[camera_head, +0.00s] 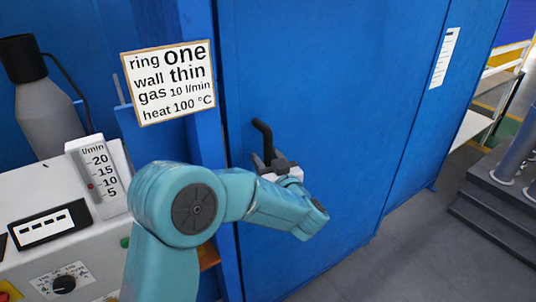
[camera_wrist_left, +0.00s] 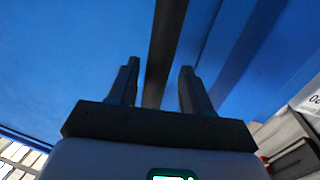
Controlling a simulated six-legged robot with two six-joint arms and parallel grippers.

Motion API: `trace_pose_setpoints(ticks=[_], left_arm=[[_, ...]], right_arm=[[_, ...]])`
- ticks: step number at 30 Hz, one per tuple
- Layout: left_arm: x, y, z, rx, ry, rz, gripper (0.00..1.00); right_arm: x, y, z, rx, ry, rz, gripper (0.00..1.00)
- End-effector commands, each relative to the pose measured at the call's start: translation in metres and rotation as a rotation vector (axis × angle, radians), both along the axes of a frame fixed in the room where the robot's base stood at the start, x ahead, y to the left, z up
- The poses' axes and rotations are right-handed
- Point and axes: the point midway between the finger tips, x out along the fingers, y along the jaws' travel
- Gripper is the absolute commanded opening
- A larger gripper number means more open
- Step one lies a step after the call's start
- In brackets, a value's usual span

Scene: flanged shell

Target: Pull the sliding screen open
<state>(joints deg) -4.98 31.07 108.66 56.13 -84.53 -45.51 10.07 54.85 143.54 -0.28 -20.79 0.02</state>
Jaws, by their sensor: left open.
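The sliding screen (camera_head: 330,90) is a large blue panel that fills the middle of the head view. A black bent handle (camera_head: 263,137) stands out from it near its left edge. My left gripper (camera_head: 268,160) is at the lower part of the handle, with its fingers pointing up towards it. In the left wrist view the two dark fingers (camera_wrist_left: 158,88) are apart, and a dark bar, likely the handle (camera_wrist_left: 160,50), runs between them. I see no contact between fingers and bar. My right gripper is in neither view.
A sign (camera_head: 168,82) hangs on the blue post left of the screen. A white control unit (camera_head: 75,255) with a dial and a grey bottle (camera_head: 45,115) stand at the left. Grey steps (camera_head: 490,205) are at the right. Grey floor (camera_head: 400,250) lies open before the screen.

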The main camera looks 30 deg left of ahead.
Motion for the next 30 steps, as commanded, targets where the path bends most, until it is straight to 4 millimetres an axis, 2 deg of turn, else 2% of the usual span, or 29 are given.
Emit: trace_pose_setpoints(ticks=[10, 11, 15, 23, 30], left_arm=[[0.006, 0.004, -0.001, -0.001, 0.001, -0.001, 0.49], [0.006, 0.003, -0.001, -0.001, 0.001, -0.001, 0.46], [0.006, 0.003, -0.001, -0.001, 0.001, 0.000, 0.00], [0.007, 0.004, -0.001, -0.002, 0.002, 0.000, 0.00], [0.014, 0.014, -0.002, -0.003, 0.002, 0.002, 0.00]], right_arm=[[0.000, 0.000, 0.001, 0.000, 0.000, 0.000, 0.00], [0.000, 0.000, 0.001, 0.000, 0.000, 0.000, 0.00], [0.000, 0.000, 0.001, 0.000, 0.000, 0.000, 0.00], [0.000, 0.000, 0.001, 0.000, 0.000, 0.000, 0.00], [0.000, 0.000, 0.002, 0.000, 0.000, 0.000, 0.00]])
